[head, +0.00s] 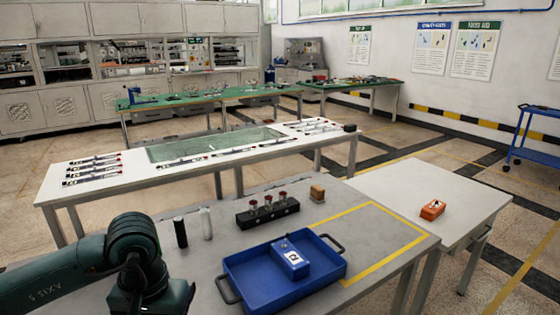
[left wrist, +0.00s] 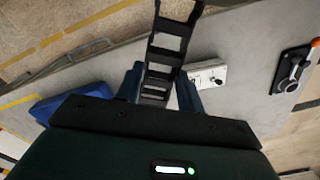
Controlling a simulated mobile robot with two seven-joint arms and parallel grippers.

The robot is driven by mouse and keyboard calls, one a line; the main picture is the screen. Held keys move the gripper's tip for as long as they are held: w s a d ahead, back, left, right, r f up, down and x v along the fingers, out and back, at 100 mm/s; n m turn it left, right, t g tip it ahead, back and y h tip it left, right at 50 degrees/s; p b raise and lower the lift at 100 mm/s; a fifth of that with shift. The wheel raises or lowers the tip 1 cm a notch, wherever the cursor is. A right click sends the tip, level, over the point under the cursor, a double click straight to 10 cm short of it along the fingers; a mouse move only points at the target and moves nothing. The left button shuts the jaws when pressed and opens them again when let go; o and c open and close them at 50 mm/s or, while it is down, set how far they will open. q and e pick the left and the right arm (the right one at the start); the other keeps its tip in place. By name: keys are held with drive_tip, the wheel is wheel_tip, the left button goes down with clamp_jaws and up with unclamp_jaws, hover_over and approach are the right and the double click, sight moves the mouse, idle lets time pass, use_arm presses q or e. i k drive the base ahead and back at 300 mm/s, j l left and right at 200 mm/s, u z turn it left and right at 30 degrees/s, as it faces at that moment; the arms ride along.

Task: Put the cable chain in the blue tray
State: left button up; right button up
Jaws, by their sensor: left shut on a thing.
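The cable chain (left wrist: 167,45), a black ladder-like strip of links, shows in the left wrist view. My left gripper (left wrist: 158,90) is shut on it, with the chain running between the fingers and away past the top edge of the picture. The blue tray (head: 256,282) sits on the grey table in the head view, with a black handle at each end. A blue box with a white label (head: 291,258) lies in it. In the head view my left arm is left of the tray; its gripper and the chain are out of frame. My right gripper is in neither view.
Behind the tray stand a black block with red-topped parts (head: 268,211), a brown block (head: 317,193), a black cylinder (head: 180,233) and a white cylinder (head: 206,223). An orange box (head: 432,209) lies on the right table. The left wrist view shows a white device (left wrist: 207,73) near the chain.

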sight(309, 286)
drive_tip(key=i, duration=0.5)
drive_tip(key=i+z, duration=0.15)
drive_tip(key=z, duration=1.05)
